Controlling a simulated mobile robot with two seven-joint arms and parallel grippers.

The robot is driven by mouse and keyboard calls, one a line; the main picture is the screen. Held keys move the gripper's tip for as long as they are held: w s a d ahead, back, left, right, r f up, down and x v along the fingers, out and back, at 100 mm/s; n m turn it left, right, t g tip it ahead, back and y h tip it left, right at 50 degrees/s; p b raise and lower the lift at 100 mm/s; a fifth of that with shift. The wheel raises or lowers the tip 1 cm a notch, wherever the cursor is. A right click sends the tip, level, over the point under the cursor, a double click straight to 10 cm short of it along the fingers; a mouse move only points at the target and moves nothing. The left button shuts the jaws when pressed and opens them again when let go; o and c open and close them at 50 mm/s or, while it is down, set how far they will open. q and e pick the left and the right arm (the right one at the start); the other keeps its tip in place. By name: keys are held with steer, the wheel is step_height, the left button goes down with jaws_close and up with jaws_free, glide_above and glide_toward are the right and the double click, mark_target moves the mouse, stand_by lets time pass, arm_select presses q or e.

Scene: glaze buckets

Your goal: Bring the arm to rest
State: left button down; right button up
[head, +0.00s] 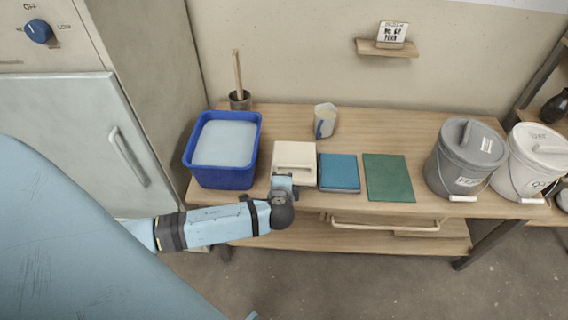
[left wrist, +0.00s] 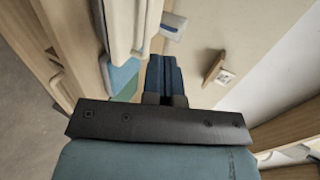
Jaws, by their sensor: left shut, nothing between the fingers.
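My left arm (head: 215,226) reaches in from the left in the head view, bent at the dark wrist joint in front of the table's front edge. My left gripper (head: 282,182) is at the front of the cream box (head: 294,152), partly hidden by my own wrist. In the left wrist view the two blue fingers (left wrist: 164,72) are together with nothing between them. The cream box with its handle (left wrist: 127,25) shows beside them there; I cannot tell whether they touch. My right gripper is not in either view.
On the table (head: 400,132) stand a blue tub (head: 222,178) of pale liquid, a cup (head: 325,121), a blue tile (head: 339,172), a green mat (head: 389,178), a grey bucket (head: 463,165) and a white bucket (head: 525,170). A cabinet (head: 75,130) stands left. Floor in front is clear.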

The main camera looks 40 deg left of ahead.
arm_select(q)
steer(key=shift+v, duration=0.8)
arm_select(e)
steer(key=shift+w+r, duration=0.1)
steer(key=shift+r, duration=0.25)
arm_select(q)
steer(key=shift+s+d+f, duration=0.1)
steer(key=shift+d+f, duration=0.05)
steer(key=s+d+n+g+h+p, duration=0.25)
steer(key=s+d+h+p, duration=0.35)
steer(key=s+d, duration=0.3)
steer(key=s+d+r+n+t+h+p, duration=0.2)
steer(key=s+r+n+h+p, duration=0.1)
steer(key=s+n, duration=0.3)
steer(key=s+r, duration=0.1)
steer(key=s, duration=0.1)
steer(key=shift+s+r+h, duration=0.3)
steer(key=shift+s+h, duration=0.05)
steer(key=shift+h, duration=0.05)
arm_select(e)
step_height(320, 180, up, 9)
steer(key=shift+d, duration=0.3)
arm_select(q)
steer(key=shift+d, duration=0.15)
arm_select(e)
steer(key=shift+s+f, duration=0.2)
